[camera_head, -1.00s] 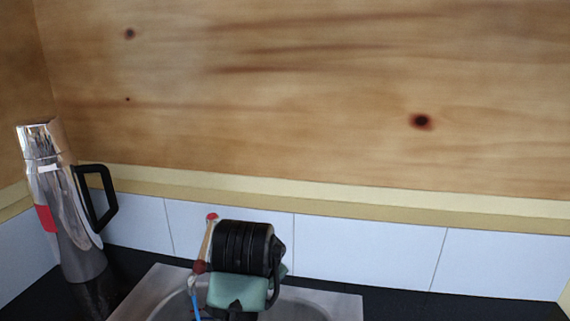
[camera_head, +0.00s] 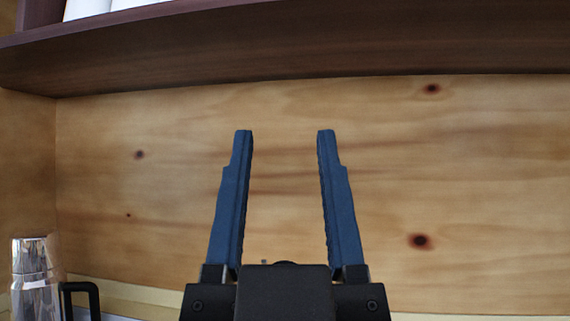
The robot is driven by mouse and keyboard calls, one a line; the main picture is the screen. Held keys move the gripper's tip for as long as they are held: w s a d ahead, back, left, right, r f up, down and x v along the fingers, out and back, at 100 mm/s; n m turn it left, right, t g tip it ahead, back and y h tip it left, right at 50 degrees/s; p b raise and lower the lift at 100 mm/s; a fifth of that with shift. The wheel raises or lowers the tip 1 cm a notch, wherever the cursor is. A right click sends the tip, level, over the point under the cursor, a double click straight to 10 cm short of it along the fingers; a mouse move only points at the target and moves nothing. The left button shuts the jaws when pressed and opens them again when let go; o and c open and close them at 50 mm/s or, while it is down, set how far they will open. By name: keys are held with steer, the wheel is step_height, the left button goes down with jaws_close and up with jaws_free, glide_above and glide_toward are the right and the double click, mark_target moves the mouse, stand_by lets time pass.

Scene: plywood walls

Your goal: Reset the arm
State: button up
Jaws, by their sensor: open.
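My gripper (camera_head: 284,140) is at the lower middle of the head view, with its two blue fingers pointing up and standing wide apart. It is open, and nothing is between the fingers. The plywood wall (camera_head: 480,180) shows behind and between them. The black gripper body (camera_head: 284,292) fills the bottom centre. The rest of my arm is out of the frame.
A dark wooden shelf (camera_head: 300,55) runs across the top, with white items (camera_head: 90,8) on it at the upper left. A shiny metal flask (camera_head: 36,280) with a black handle stands at the lower left.

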step_height(320, 180, up, 8)
steer(key=p, duration=0.8)
stand_by(0.3)
